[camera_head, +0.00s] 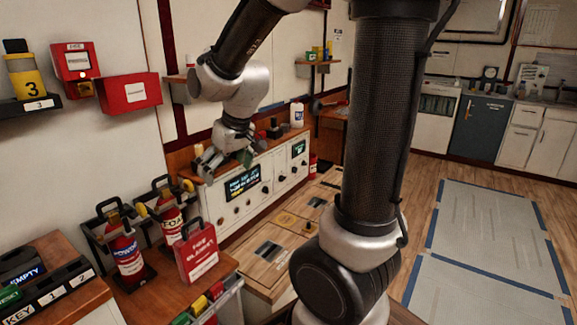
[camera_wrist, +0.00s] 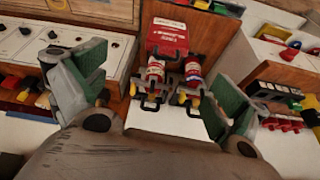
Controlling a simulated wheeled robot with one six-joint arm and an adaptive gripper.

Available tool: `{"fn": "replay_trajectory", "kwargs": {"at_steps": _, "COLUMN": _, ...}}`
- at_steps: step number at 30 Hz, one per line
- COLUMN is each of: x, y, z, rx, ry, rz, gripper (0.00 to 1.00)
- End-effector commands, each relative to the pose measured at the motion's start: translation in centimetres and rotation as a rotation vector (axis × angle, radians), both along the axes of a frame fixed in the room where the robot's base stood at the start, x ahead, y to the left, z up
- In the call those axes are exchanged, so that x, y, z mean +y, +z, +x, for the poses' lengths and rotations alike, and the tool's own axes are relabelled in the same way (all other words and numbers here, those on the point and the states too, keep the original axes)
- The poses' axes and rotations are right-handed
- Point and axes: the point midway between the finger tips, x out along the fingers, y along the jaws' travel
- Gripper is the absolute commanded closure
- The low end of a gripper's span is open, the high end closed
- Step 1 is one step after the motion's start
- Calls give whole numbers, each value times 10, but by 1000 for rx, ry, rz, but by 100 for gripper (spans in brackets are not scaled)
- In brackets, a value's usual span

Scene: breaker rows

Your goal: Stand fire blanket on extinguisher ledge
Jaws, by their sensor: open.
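The red fire blanket case (camera_head: 198,258), with a dark handle on top, looks upright on the wooden extinguisher ledge (camera_head: 165,292). It is at the right, just in front of the FOAM extinguisher (camera_head: 170,218). The POWDER extinguisher (camera_head: 124,252) stands to its left. In the wrist view the red case (camera_wrist: 166,38) is beyond the two extinguishers; its exact contact with the ledge cannot be told. My gripper (camera_head: 228,162) is open and empty, high above and behind the case, in front of the control panel. Its open fingers (camera_wrist: 150,82) also show in the wrist view, apart from the case.
A control panel (camera_head: 248,190) with knobs stands behind the ledge. A KEY rack (camera_head: 55,292) is at the lower left. Red boxes (camera_head: 130,93) and a yellow cylinder (camera_head: 27,77) are on the wall. Coloured items (camera_head: 205,302) sit below the ledge's front edge. Open floor lies right.

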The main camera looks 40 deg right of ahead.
Motion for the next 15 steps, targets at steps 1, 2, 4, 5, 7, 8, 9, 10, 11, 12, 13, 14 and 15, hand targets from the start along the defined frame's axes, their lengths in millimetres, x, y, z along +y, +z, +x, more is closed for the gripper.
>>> {"fn": "replay_trajectory", "kwargs": {"at_steps": 1, "x": -12, "y": 19, "z": -25, "rx": -10, "ry": -28, "rz": 3, "gripper": 3}}
{"fn": "replay_trajectory", "kwargs": {"at_steps": 2, "x": -18, "y": 28, "z": -41, "rx": -9, "ry": -42, "rz": 2, "gripper": 3}}
{"fn": "replay_trajectory", "kwargs": {"at_steps": 4, "x": -31, "y": 45, "z": -77, "rx": -6, "ry": -80, "rz": -1, "gripper": 3}}
{"fn": "replay_trajectory", "kwargs": {"at_steps": 5, "x": -36, "y": 49, "z": -92, "rx": -4, "ry": -94, "rz": -2, "gripper": 3}}
{"fn": "replay_trajectory", "kwargs": {"at_steps": 7, "x": -46, "y": 58, "z": -124, "rx": 0, "ry": -129, "rz": -7, "gripper": 3}}
{"fn": "replay_trajectory", "kwargs": {"at_steps": 8, "x": -49, "y": 61, "z": -137, "rx": 1, "ry": -142, "rz": -8, "gripper": 3}}
{"fn": "replay_trajectory", "kwargs": {"at_steps": 9, "x": -53, "y": 63, "z": -151, "rx": 4, "ry": -158, "rz": -10, "gripper": 3}}
{"fn": "replay_trajectory", "kwargs": {"at_steps": 10, "x": -56, "y": 64, "z": -161, "rx": 4, "ry": -169, "rz": -11, "gripper": 3}}
{"fn": "replay_trajectory", "kwargs": {"at_steps": 11, "x": -58, "y": 65, "z": -169, "rx": 5, "ry": -178, "rz": -12, "gripper": 3}}
{"fn": "replay_trajectory", "kwargs": {"at_steps": 12, "x": -60, "y": 65, "z": -178, "rx": 8, "ry": -188, "rz": -15, "gripper": 3}}
{"fn": "replay_trajectory", "kwargs": {"at_steps": 13, "x": -61, "y": 65, "z": -183, "rx": 8, "ry": -194, "rz": -15, "gripper": 3}}
{"fn": "replay_trajectory", "kwargs": {"at_steps": 14, "x": -62, "y": 65, "z": -187, "rx": 11, "ry": -199, "rz": -16, "gripper": 3}}
{"fn": "replay_trajectory", "kwargs": {"at_steps": 15, "x": -63, "y": 66, "z": -191, "rx": 11, "ry": -205, "rz": -17, "gripper": 3}}
